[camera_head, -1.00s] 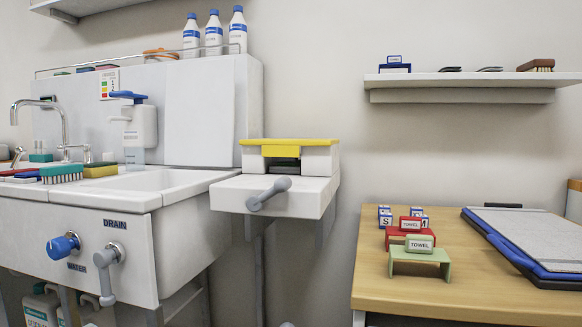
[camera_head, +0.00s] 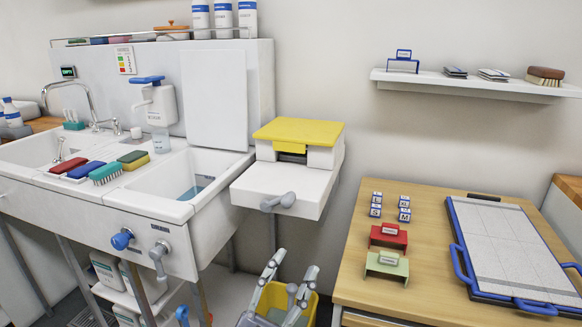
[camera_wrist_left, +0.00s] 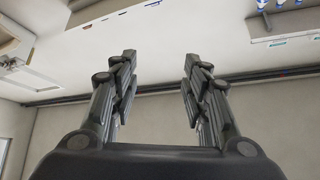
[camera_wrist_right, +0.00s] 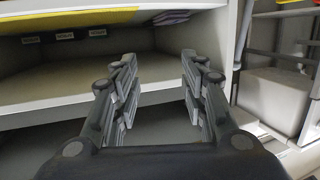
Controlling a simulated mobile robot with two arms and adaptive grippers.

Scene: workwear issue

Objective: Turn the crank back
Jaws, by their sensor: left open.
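A white box unit with a yellow lid (camera_head: 300,131) stands right of the sink. A grey crank (camera_head: 278,201) sticks out of its front. Another grey handle (camera_head: 160,258) hangs on the sink front beside a blue knob (camera_head: 122,239). My left gripper (camera_head: 295,263) is at the bottom of the head view, open and empty, below the grey crank and apart from it. In the left wrist view its fingers (camera_wrist_left: 158,65) stand apart, with wall behind. My right gripper (camera_wrist_right: 158,70) shows only in its own wrist view, open and empty, before a low shelf.
A yellow bin (camera_head: 270,302) stands behind my left gripper. The wooden table (camera_head: 430,225) at right holds a red stand (camera_head: 388,238), a green stand (camera_head: 387,266) and a blue-edged board (camera_head: 505,250). Brushes lie on the sink edge; the right basin holds water (camera_head: 192,192).

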